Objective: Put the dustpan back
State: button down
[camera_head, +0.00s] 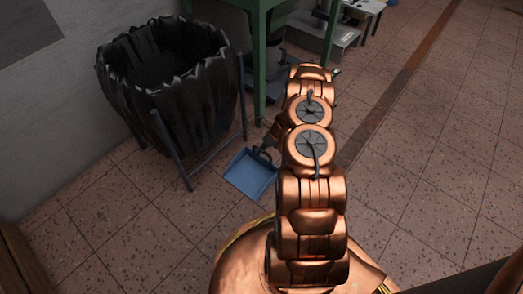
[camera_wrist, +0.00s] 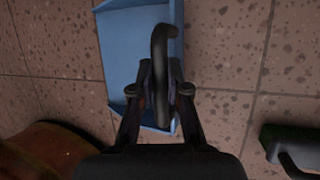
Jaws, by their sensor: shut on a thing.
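The blue dustpan (camera_head: 250,175) is in front of the black bin, beside my arm, in the head view. In the wrist view the blue pan (camera_wrist: 122,50) lies under my gripper, with its dark curved handle (camera_wrist: 160,45) running between the fingers. My gripper (camera_wrist: 162,82) is shut on this handle. In the head view my gripper (camera_head: 266,150) is small and partly hidden by my arm. I cannot tell whether the pan touches the floor.
A black ragged-rimmed bin (camera_head: 170,85) in a metal frame stands at left by the wall. A green stand (camera_head: 260,65) rises behind my arm, with grey equipment (camera_head: 315,38) near it. The tiled floor (camera_head: 445,130) at right is clear.

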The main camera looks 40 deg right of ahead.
jog(key=c, duration=1.2)
grip_release()
jog(key=shift+o, duration=0.2)
